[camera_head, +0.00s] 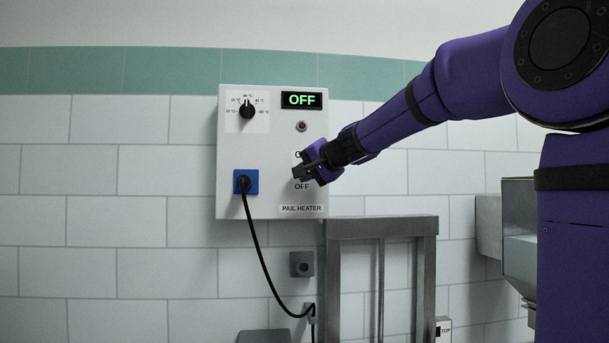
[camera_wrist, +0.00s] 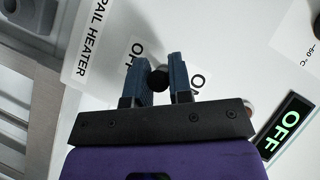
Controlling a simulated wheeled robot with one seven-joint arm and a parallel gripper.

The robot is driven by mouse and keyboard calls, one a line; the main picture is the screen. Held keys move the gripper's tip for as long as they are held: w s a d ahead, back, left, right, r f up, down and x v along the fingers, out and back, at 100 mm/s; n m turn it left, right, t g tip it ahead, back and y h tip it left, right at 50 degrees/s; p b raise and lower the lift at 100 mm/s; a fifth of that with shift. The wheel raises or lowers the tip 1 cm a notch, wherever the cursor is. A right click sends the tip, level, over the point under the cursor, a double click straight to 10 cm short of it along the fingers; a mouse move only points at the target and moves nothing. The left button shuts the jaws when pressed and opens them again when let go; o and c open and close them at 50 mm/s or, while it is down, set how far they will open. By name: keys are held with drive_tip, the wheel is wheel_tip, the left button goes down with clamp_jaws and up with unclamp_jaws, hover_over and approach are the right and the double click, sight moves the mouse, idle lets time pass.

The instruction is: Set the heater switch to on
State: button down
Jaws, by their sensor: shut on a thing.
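The pail heater panel (camera_head: 275,205) is a white box on the tiled wall. Its display (camera_head: 302,100) reads OFF in green, and the same display shows in the wrist view (camera_wrist: 285,125). My gripper (camera_head: 303,175) is at the switch on the panel's lower right, covering it in the head view. In the wrist view, the heater switch (camera_wrist: 158,78) is a dark knob between my two blue fingers (camera_wrist: 160,75), which are shut on it. The ON and OFF labels show on either side of it, partly hidden.
A dial (camera_head: 247,110) sits at the panel's upper left, with a small reddish lamp (camera_head: 302,126) under the display. A black cable runs down from a blue socket (camera_head: 246,181). A metal frame (camera_head: 381,228) stands below right.

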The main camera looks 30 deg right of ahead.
drive_tip(key=shift+w+d+r+m+g+y, duration=0.15)
drive_tip(key=shift+r+m+g, duration=0.25)
drive_tip(key=shift+g, duration=0.45)
drive_tip(key=shift+a+r+m+g+y, duration=0.1)
drive_tip(key=shift+r+m+g, duration=0.25)
drive_tip(key=shift+g, duration=0.45)
drive_tip(key=shift+w+d+r+m+g+y, duration=0.15)
drive_tip(key=shift+r+m+g, duration=0.25)
drive_tip(key=shift+g, duration=0.45)
drive_tip(key=shift+s+a+r, duration=0.1)
drive_tip(key=c, duration=1)
unclamp_jaws()
drive_tip(key=shift+c, duration=0.2)
drive_tip(key=v, duration=1)
drive_tip(key=shift+s+r, duration=0.15)
drive_tip(key=shift+r, duration=0.15)
drive_tip(key=s+a+f+n+g+h, duration=0.1)
drive_tip(key=s+a+f+n, duration=0.3)
drive_tip(key=s+f, duration=0.5)
drive_tip(key=s+a+f+n+g+h, duration=0.1)
drive_tip(key=s+a+f+n, duration=0.2)
drive_tip(key=s+f, duration=0.6)
drive_tip(key=s+a+f+n+g+h, duration=0.1)
drive_tip(key=s+a+f+n, duration=0.3)
drive_tip(key=s+f, duration=0.5)
wheel_tip(320, 180, down, 7)
drive_tip(key=shift+s+a+f+n+g+h, duration=0.3)
drive_tip(key=shift+a+n+g, duration=0.1)
drive_tip(key=shift+n+g, duration=0.2)
